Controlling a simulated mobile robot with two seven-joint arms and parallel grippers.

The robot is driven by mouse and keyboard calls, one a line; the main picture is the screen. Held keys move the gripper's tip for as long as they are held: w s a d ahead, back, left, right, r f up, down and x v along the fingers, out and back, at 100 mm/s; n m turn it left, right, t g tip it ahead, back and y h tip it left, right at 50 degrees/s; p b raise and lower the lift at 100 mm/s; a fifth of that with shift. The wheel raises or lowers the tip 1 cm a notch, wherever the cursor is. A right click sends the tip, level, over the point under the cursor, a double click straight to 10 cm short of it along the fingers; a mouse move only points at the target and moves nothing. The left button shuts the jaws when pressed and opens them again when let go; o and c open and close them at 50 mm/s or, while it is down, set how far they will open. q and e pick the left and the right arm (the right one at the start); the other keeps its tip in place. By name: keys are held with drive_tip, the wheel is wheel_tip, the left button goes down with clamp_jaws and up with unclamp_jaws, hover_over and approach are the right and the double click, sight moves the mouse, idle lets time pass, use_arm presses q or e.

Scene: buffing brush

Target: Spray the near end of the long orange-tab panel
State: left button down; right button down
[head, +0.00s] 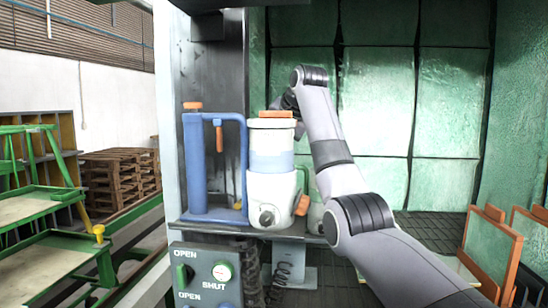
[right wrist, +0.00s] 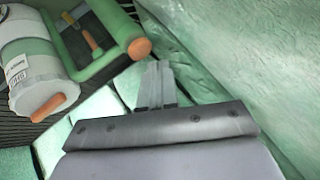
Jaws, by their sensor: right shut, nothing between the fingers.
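Framed panels with orange tabs stand at the lower right of the head view; the nearer one shown whole is a green-faced panel (head: 490,252), and another panel (head: 530,238) is cut off by the right edge. I cannot tell which is the long one. My right arm reaches up to the back of the shelf. My right gripper shows in the right wrist view (right wrist: 156,84), shut and empty, apart from the green stand; its fingertips are hidden in the head view. My left gripper is not in view.
A blue stand (head: 195,165) and a white-and-blue canister (head: 271,160) are on the shelf, left of my right arm. The right wrist view shows a green stand (right wrist: 97,66) and a white-and-green canister (right wrist: 32,62). A control box (head: 205,275) is below the shelf. Green padded walls (head: 445,100) close the back.

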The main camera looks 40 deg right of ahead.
wheel_tip(320, 180, up, 3)
drive_tip(key=shift+f+p, duration=0.2)
drive_tip(key=shift+p, duration=0.55)
drive_tip(key=shift+r, duration=1.25)
